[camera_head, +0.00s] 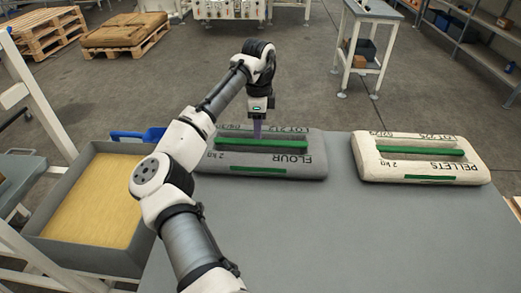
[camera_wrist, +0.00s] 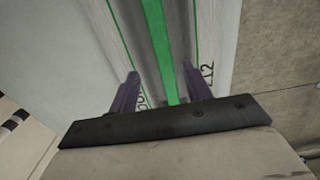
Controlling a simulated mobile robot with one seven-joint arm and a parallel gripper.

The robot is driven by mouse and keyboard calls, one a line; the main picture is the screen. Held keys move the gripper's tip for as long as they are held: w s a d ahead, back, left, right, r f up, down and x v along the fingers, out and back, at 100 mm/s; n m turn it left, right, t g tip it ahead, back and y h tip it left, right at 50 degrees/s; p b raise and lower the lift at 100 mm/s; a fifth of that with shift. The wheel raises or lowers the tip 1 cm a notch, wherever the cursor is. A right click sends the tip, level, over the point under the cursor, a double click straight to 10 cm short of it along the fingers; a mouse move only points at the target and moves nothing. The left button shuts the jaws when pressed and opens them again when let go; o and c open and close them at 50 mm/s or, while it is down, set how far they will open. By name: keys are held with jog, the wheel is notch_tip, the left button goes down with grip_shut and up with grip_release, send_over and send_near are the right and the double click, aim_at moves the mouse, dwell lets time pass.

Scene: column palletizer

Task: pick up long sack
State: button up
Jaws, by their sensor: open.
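Two long sacks lie on the grey table. The grey FLOUR sack (camera_head: 262,171) is in the middle, with a green bar (camera_head: 275,144) along its top. The cream PELLETS sack (camera_head: 425,170) is on the right, with a similar green bar (camera_head: 420,151). My gripper (camera_head: 257,132) points down at the flour sack, by its green bar. In the wrist view, my gripper (camera_wrist: 160,70) is open, with one finger on each side of the green bar (camera_wrist: 157,35). I cannot tell whether the fingers touch the sack. My arm hides the flour sack's left end.
A grey bin (camera_head: 60,190) of yellow grain stands at the left, with a blue scoop (camera_head: 138,135) at its back edge. The front of the grey table (camera_head: 350,240) is clear. Pallets (camera_head: 125,35), a small white stand (camera_head: 365,45) and shelves (camera_head: 480,45) stand behind.

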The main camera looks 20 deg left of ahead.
aim_at(261, 141)
jog(key=shift+w+d+f+p, duration=0.1)
jog(key=shift+w+f+p, duration=0.15)
jog(key=shift+f, duration=1.15)
jog(key=shift+w+d+f+p, duration=0.1)
jog(key=shift+f+p, duration=0.1)
jog(key=shift+f, duration=1.2)
grip_shut()
jog(key=shift+r, duration=0.2)
